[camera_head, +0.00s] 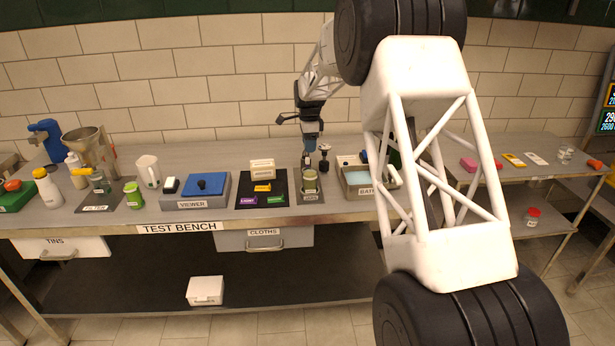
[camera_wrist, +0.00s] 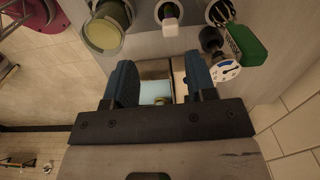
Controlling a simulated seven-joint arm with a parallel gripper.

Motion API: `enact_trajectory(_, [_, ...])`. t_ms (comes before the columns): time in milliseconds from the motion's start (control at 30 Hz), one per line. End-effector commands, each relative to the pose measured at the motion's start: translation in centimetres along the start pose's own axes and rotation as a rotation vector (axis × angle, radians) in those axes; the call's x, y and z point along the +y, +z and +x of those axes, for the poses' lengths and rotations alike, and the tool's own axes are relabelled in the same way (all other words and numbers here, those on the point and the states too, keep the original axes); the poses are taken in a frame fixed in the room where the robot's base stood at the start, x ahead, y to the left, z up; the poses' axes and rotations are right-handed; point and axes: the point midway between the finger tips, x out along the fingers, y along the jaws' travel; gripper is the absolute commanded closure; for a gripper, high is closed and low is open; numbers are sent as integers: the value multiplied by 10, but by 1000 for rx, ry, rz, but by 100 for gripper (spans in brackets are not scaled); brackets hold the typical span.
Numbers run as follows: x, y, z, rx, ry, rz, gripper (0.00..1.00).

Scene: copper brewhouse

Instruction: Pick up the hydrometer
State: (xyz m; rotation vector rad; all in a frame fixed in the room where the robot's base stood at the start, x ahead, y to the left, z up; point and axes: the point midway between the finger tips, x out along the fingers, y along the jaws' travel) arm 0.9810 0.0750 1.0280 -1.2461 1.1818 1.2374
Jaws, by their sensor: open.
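I cannot surely tell which item is the hydrometer. A slim piece with a pale, squarish end (camera_wrist: 170,27) stands in a round socket of a grey holder (camera_wrist: 142,42) in the wrist view; it may be the hydrometer. My gripper (camera_wrist: 160,62) is open and its two dark blue fingers hold nothing. It points down over the bench. In the head view my gripper (camera_head: 308,153) is above and behind the grey holder (camera_head: 312,198), close to the wall. The slim piece is too small to make out clearly there.
The BATH tray (camera_head: 366,192) stands right of the holder. A black mat (camera_head: 247,187) lies to its left.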

Motion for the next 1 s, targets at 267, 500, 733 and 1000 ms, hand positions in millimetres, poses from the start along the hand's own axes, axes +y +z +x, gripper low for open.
enact_trajectory(267, [-16,3,16,0,7,46,49])
enact_trajectory(500, [-16,3,16,0,7,47,49])
enact_trajectory(733, [-16,3,24,0,9,46,49])
enact_trajectory(1000, [-16,3,42,0,7,46,49])
